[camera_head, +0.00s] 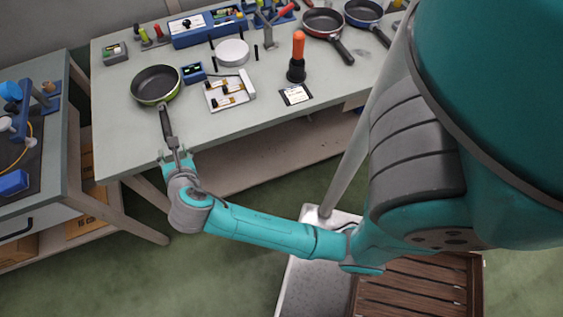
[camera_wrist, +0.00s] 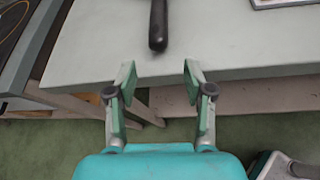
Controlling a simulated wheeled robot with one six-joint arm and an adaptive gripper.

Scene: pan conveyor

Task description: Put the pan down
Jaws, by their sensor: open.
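A dark pan with a green outer wall (camera_head: 156,85) rests on the grey table (camera_head: 118,140) near its left front corner. Its black handle (camera_head: 166,121) points toward the front edge and toward me. My gripper (camera_head: 175,156) is at the table's front edge, just off the handle's end. In the wrist view my gripper (camera_wrist: 158,78) has its two fingers spread wide with nothing between them. The handle's end (camera_wrist: 158,38) lies ahead of the fingertips, apart from them. The pan's body is outside the wrist view.
A red pan (camera_head: 322,23) and a blue pan (camera_head: 363,13) stand at the back right. A small blue box (camera_head: 193,73), a white tray (camera_head: 229,91) and an orange-handled tool (camera_head: 298,58) are right of the green pan. Another workbench (camera_head: 45,195) stands at the left.

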